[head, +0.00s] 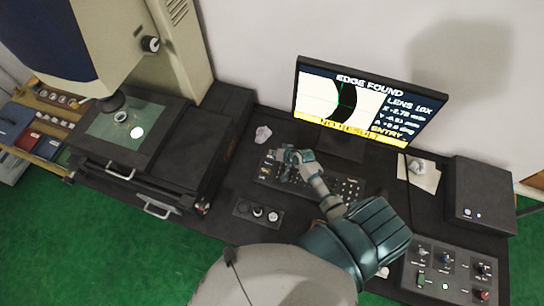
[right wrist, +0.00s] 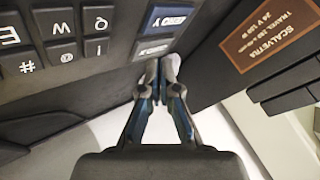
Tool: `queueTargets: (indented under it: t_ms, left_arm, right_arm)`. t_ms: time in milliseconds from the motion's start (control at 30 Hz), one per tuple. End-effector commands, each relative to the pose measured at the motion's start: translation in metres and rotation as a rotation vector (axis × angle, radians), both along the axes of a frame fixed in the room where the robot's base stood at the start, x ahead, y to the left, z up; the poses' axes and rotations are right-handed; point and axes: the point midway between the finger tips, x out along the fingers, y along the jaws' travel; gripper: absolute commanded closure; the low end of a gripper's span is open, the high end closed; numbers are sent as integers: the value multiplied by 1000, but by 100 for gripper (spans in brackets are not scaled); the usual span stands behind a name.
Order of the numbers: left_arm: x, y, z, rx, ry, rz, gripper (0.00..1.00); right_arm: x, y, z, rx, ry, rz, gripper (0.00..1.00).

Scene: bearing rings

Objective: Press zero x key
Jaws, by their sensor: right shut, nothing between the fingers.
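My right gripper (head: 284,156) is shut and empty, over the left end of the black keyboard (head: 349,187) in the head view. In the right wrist view its closed fingertips (right wrist: 163,66) are beside a grey key (right wrist: 152,49), whose label is too blurred to read surely. I cannot tell whether they touch it. A blue key (right wrist: 168,18), seemingly marked ZERO Y, lies just beyond the grey one. My left gripper is not in view.
A measuring machine with a lit stage (head: 120,128) stands at the left. A small knob panel (head: 258,213) lies in front of the keyboard. A button panel (head: 447,272) and a black box (head: 480,195) are at the right. A brown label plate (right wrist: 270,35) shows near the fingers.

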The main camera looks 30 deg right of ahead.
Motion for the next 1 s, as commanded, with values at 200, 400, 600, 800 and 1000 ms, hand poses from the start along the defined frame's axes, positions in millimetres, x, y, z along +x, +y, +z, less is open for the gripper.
queueTargets:
  t_ms: [200, 400, 600, 800, 1000]
  left_arm:
    - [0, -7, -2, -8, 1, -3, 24]
    - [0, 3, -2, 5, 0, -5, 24]
    - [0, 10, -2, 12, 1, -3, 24]
    - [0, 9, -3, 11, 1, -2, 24]
    - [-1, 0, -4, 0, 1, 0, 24]
  right_arm:
    - [-1, 1, -4, -3, 1, 0, 100]
    - [-1, 0, -4, -1, 0, 0, 100]
    - [0, -2, -6, 1, 0, 1, 100]
    - [0, -2, -8, 1, -1, 1, 100]
    - [0, -1, -9, -1, 0, 1, 100]
